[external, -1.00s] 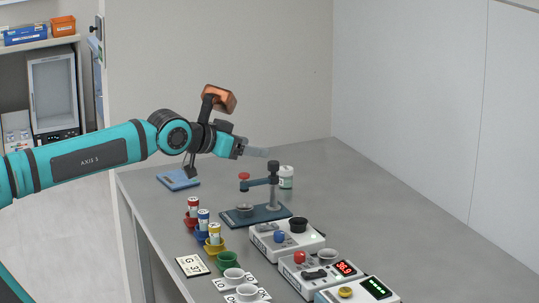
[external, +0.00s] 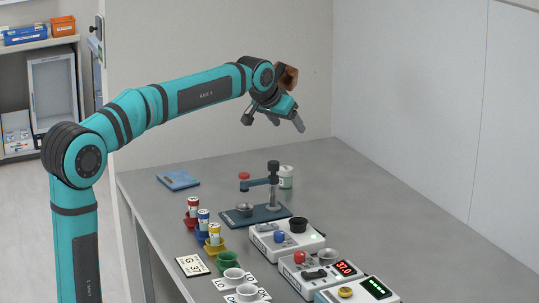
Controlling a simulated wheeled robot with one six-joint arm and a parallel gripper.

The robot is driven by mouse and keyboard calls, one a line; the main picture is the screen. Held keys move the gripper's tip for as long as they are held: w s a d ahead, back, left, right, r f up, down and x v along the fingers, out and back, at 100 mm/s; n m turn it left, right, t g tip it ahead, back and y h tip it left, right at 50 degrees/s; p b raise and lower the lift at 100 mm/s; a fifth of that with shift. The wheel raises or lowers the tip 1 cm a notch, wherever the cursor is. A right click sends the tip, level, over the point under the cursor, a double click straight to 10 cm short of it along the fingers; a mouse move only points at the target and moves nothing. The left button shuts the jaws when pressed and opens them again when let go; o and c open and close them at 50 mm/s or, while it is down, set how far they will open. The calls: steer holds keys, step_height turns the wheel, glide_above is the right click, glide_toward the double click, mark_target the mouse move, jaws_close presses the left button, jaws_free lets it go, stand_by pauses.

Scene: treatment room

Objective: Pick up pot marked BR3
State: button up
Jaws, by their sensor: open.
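No marking BR3 can be read on any pot, so I cannot tell which one it is. Three small labelled pots stand in a row of coloured holders: one in the red holder (external: 193,207), one in the blue holder (external: 203,220) and one in the yellow holder (external: 215,234). A white pot with a green label (external: 286,177) stands farther back, partly behind the press. My gripper (external: 273,119) is open and empty, high above the back of the table, with its fingers spread and pointing down to the right.
White devices with knobs and a red display (external: 345,268) line the front right. The grey table's back right (external: 370,185) is clear.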

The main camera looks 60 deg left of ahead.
steer(key=w+a+f+n+g, duration=0.1)
steer(key=w+a+f+g, duration=0.15)
steer(key=a+f, duration=0.45)
steer(key=w+a+f+n+g, duration=0.1)
steer(key=w+a+f, duration=0.15)
steer(key=a, duration=0.75)
glide_toward(286, 168)
steer(key=shift+h, duration=0.3)
steer(key=x, duration=0.7)
steer(key=shift+x, duration=2.55)
steer(key=shift+a, duration=0.1)
steer(key=shift+c, duration=0.5)
steer(key=c, duration=1)
